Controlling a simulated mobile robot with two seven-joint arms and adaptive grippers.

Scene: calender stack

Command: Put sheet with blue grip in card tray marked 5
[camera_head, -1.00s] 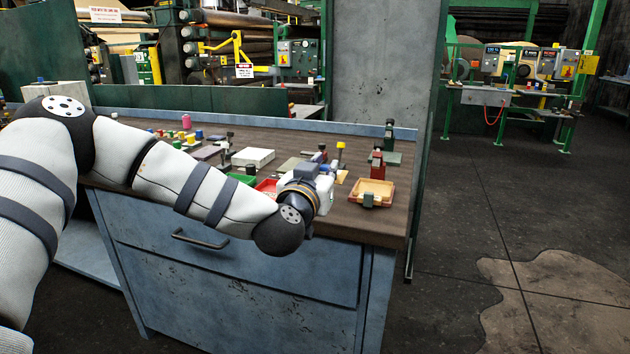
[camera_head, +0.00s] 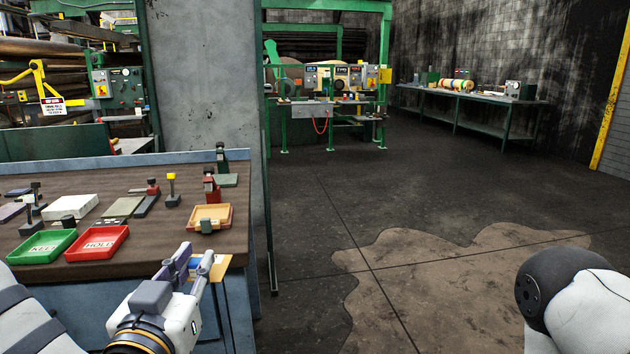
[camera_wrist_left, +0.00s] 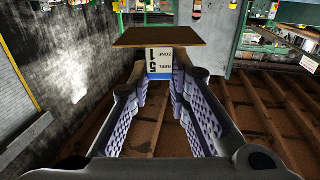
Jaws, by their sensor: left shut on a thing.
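My left gripper (camera_head: 190,264) is shut on a sheet with a blue grip, in front of the workbench's right front corner. The sheet (camera_head: 219,268) shows as a tan edge beside the fingers. In the left wrist view the sheet (camera_wrist_left: 160,37) is a flat brown panel beyond the fingertips (camera_wrist_left: 163,95). Its white label (camera_wrist_left: 159,62) reads REEL ZONE with a 5 and a 1, and a bit of blue grip (camera_wrist_left: 158,76) shows below it. I cannot make out a card tray marked 5. My right arm shows at right, its gripper outside the view.
The workbench (camera_head: 130,185) holds a green KEEP tray (camera_head: 42,247), a red HOLD tray (camera_head: 97,243), an orange tray (camera_head: 211,217) and stamps. Green machinery (camera_head: 325,95) stands behind open floor. A long bench (camera_head: 475,97) stands at the far wall.

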